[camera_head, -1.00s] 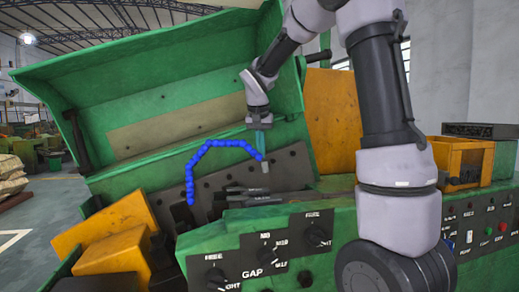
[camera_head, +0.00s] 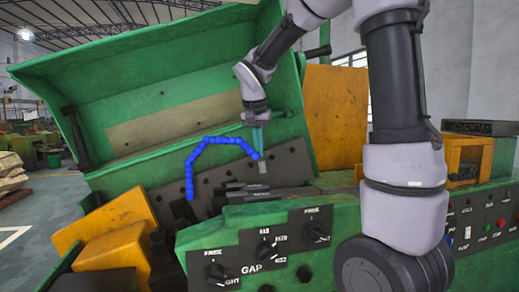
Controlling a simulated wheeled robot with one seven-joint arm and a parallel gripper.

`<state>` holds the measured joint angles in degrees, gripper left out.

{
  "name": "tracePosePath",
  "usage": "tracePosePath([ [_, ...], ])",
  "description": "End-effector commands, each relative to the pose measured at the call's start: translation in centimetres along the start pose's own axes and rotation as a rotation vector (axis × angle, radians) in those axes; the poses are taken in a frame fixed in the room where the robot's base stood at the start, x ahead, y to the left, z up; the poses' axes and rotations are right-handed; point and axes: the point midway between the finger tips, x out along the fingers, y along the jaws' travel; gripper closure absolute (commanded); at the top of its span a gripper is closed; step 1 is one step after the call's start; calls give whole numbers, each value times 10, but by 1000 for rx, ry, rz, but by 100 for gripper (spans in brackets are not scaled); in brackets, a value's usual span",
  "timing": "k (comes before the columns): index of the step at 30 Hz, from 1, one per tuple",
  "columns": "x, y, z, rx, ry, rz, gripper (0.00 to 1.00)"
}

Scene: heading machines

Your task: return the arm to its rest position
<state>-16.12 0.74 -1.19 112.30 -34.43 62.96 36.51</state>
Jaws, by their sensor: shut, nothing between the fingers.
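My gripper (camera_head: 261,152) hangs pointing down at the end of my grey and black arm, in the middle of the head view. It is shut and nothing shows between its small fingers. It is in front of the dark plate (camera_head: 290,167) inside the open green machine, close to the right end of a blue segmented hose (camera_head: 222,141). I cannot tell whether the fingertips touch the hose. My arm comes down from the top right, with its thick lower links in front of the machine's right part.
The raised green cover (camera_head: 170,65) stands behind my gripper. The green front panel (camera_head: 350,222) carries black knobs (camera_head: 267,250) and, at right, coloured buttons. Orange blocks (camera_head: 110,225) lie at left and an orange panel (camera_head: 334,110) stands behind. Open floor shows at far left.

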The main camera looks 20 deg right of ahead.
Motion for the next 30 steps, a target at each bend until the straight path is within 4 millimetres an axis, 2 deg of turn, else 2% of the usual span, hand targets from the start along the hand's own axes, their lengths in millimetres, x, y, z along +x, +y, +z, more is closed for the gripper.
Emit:
tracePosePath([
  [5, -17, -1, 0, 0, 2, -3, 100],
  [12, -57, 0, -1, 1, 3, -3, 100],
  [19, -77, 6, 4, -2, -1, -14, 100],
  [23, -86, 32, 21, -17, -9, -71, 100],
  [30, -97, 97, 88, -59, 19, -268, 100],
])
